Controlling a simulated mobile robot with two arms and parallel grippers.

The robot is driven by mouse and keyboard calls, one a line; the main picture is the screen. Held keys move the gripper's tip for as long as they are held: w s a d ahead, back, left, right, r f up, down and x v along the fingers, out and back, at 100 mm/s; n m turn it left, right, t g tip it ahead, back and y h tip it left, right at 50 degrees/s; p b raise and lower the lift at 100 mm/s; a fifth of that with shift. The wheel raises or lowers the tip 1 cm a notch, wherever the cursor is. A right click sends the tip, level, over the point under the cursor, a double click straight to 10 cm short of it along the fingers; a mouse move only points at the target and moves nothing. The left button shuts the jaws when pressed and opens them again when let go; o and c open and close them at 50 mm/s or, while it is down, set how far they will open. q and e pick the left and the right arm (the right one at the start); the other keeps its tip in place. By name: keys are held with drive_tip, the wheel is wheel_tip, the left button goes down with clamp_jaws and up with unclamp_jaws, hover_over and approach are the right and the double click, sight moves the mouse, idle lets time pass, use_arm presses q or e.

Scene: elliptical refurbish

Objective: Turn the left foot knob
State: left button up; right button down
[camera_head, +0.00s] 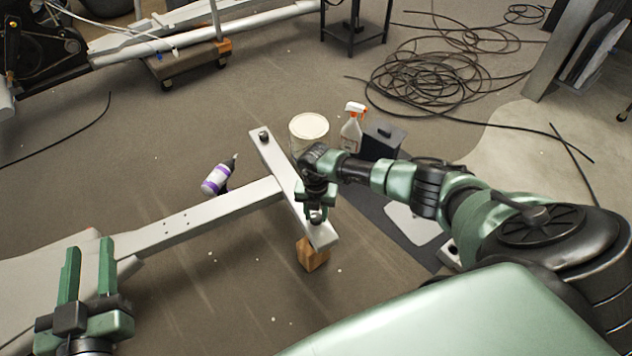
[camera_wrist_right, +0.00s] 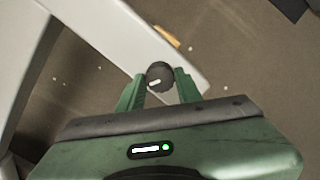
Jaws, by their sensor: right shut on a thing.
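A pale T-shaped metal frame has a foot bar (camera_head: 292,188) with a knob at each end. The far dark knob (camera_head: 263,136) stands free. The near knob (camera_head: 316,216) is between the fingers of my right gripper (camera_head: 316,208). In the right wrist view this round dark grey knob (camera_wrist_right: 160,75), with a white mark, sits between the green fingers of my right gripper (camera_wrist_right: 160,88), which is shut on it. My left gripper (camera_head: 88,262) is open and empty, over the pale machine body at the lower left.
A wooden block (camera_head: 311,256) is under the near end of the foot bar. A white bucket (camera_head: 308,130), a spray bottle (camera_head: 352,128) and a dark box (camera_head: 383,138) stand beyond the bar. A purple-labelled bottle (camera_head: 216,179) lies left of it. Coiled black cables (camera_head: 440,85) cover the floor behind.

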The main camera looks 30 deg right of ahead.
sight(316, 216)
use_arm(q)
drive_tip(key=shift+s+a+f+g+y+p, duration=0.15)
drive_tip(key=shift+f+g, duration=0.3)
drive_tip(key=shift+f, duration=0.25)
drive_tip(key=shift+s+a+f+g+y+p, duration=0.15)
drive_tip(key=shift+f+g, duration=0.25)
drive_tip(key=shift+f, duration=0.35)
drive_tip(key=shift+s+a+f+g, duration=0.15)
drive_tip(key=shift+f+g, duration=0.3)
drive_tip(key=shift+f, duration=0.25)
use_arm(e)
drive_tip(key=shift+m, duration=0.5)
drive_tip(key=c, duration=0.9)
unclamp_jaws()
drive_tip(key=shift+c, duration=0.2)
